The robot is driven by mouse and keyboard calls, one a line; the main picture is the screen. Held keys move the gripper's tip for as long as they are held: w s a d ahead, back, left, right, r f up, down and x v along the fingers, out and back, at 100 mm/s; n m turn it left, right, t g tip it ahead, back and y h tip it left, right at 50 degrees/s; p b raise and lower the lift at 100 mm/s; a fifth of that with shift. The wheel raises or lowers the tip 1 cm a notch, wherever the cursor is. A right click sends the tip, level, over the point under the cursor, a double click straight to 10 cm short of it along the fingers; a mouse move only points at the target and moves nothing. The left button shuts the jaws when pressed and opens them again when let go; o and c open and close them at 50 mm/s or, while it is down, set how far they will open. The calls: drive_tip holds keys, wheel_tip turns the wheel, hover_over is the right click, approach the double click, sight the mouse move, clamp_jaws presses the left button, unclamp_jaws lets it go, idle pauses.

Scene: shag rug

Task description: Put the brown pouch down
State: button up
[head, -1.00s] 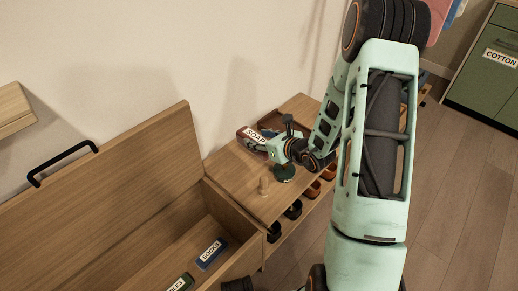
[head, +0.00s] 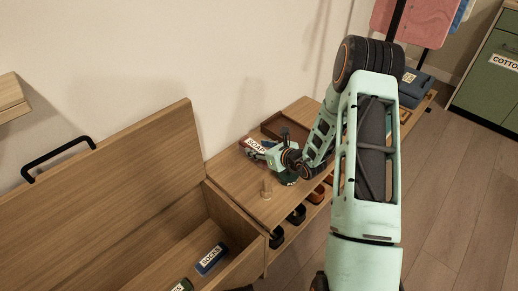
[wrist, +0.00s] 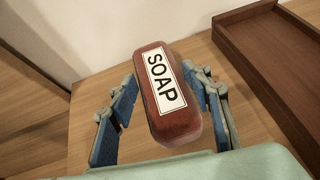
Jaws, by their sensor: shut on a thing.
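The brown pouch (wrist: 178,118) is reddish brown with a white SOAP label. It is between the two blue-grey fingers of my gripper (wrist: 167,92), which is shut on it. In the head view the pouch (head: 256,146) is over the far left part of the wooden bench top (head: 237,172), near the wall. My gripper (head: 262,151) reaches it from the right and hides part of it. The pouch is close to the bench top; I cannot tell if it touches.
A brown tray (wrist: 265,60) lies right of the pouch. A small wooden peg (head: 266,188) and a partly hidden dark green object (head: 291,179) stand nearer. An open wooden chest at front left holds a blue SOCKS pouch (head: 211,259). Bare bench top shows left of the pouch.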

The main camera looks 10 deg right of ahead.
drive_tip(key=shift+f, duration=0.2)
drive_tip(key=o, duration=1.3)
drive_tip(key=shift+r, duration=0.1)
